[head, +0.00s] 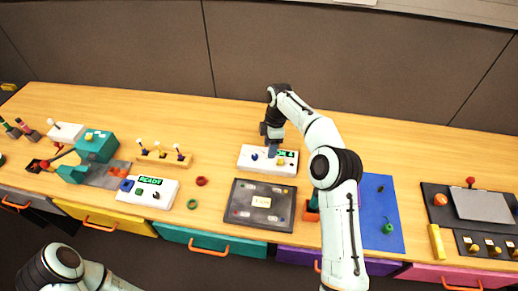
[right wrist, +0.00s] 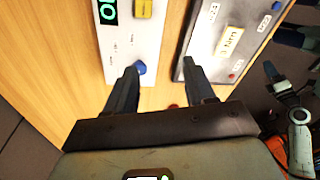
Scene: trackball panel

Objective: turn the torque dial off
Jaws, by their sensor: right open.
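A white panel (head: 257,167) stands on the table near its middle; in the right wrist view (right wrist: 124,45) it lies beyond my fingers. It carries a blue dial (right wrist: 140,67), a yellow part (right wrist: 143,8) and a dark display (right wrist: 107,12) with green characters, cut off at the frame edge. The panel's small lettering is too small to read, so I cannot tell which control is for torque. My right gripper (right wrist: 161,78) is open, its left finger overlapping the view close to the blue dial; contact cannot be told. My left gripper is out of view.
A dark board (head: 240,210) with a yellow label lies in front of the panel. Another white panel (head: 160,200) with a green READY display stands to the left, near a red ring (head: 201,181) and a green ring (head: 193,205). A blue mat (head: 376,235) lies right of my arm.

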